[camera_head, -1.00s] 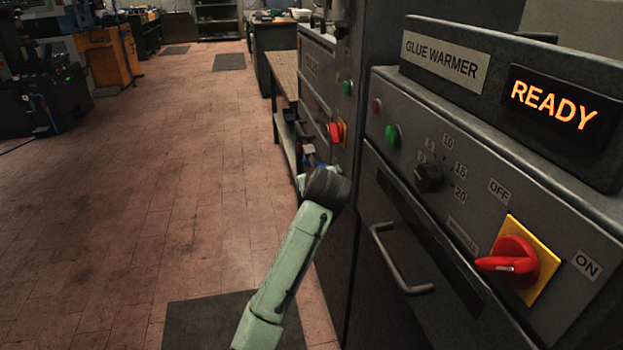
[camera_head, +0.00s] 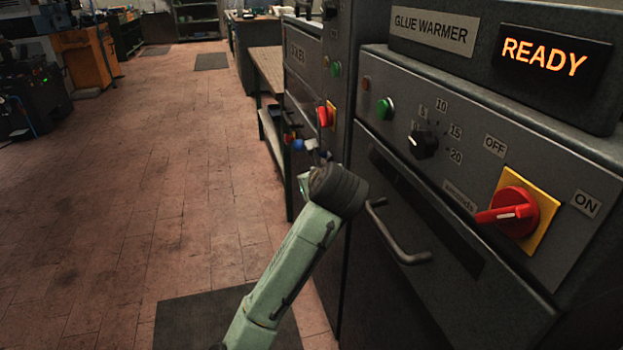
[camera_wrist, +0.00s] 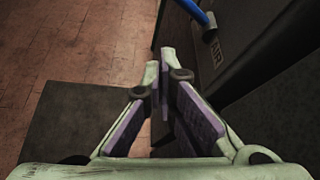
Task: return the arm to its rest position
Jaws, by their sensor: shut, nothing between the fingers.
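My gripper (camera_wrist: 163,78) shows in the wrist view, its two pale green fingers with purple pads brought together at the tips and nothing between them. It points over the floor beside a dark machine side. In the head view my green arm rises from the bottom centre to a dark round joint, left of the glue warmer's front; I cannot make out the gripper's fingers there. The glue warmer (camera_head: 470,125) has a lit READY display (camera_head: 543,56), a red rotary switch (camera_head: 508,213) on a yellow plate, and a black dial (camera_head: 422,145).
The glue warmer's bar handle (camera_head: 397,235) sticks out just right of my arm. A blue hose (camera_wrist: 193,10) hangs near an AIR label (camera_wrist: 218,52). A dark mat (camera_head: 215,315) lies on the tiled floor (camera_head: 150,200), which is clear to the left.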

